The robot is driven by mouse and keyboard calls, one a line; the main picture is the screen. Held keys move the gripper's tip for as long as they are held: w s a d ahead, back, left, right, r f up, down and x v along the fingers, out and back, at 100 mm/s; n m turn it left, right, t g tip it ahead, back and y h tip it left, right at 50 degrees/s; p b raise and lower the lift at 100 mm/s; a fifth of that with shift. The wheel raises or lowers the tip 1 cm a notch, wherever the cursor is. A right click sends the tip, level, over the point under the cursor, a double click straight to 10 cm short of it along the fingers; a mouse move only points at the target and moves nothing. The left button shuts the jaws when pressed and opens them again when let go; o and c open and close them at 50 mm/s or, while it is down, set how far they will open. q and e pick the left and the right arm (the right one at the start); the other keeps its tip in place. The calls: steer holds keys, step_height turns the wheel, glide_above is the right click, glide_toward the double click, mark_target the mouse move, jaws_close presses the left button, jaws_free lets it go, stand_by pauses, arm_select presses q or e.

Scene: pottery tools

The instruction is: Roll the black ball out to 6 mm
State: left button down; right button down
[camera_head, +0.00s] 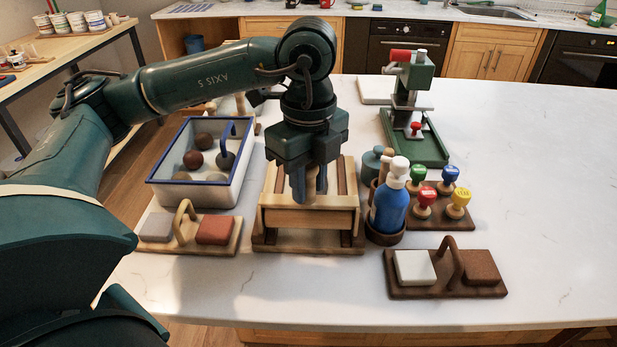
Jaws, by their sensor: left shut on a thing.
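My left gripper (310,192) points down over a wooden rolling frame (262,243) with raised rails, in the middle of the worktop. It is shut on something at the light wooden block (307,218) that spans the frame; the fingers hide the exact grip. A blue-rimmed white tray (199,189) stands left of the frame and holds several balls. A dark, nearly black ball (226,161) lies at the tray's right side, beside a blue handle. Whether clay lies under the block is hidden. My right gripper is out of view.
Boards with paired blocks and arched handles stand front left (158,228) and front right (411,268). A blue pump bottle (389,208) stands close right of the frame, with coloured stamps (424,200) beyond. A green press (416,140) stands behind. The right worktop is clear.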

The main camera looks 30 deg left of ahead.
arm_select(q)
steer(key=shift+f+b, duration=0.25)
steer(key=shift+b, duration=0.05)
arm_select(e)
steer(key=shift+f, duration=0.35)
arm_select(q)
steer(key=c, duration=1.1)
jaws_free()
steer(key=shift+o, duration=0.2)
step_height(320, 180, up, 12)
steer(key=shift+r+p, duration=0.25)
steer(key=shift+p, duration=0.55)
steer(key=shift+r, duration=0.35)
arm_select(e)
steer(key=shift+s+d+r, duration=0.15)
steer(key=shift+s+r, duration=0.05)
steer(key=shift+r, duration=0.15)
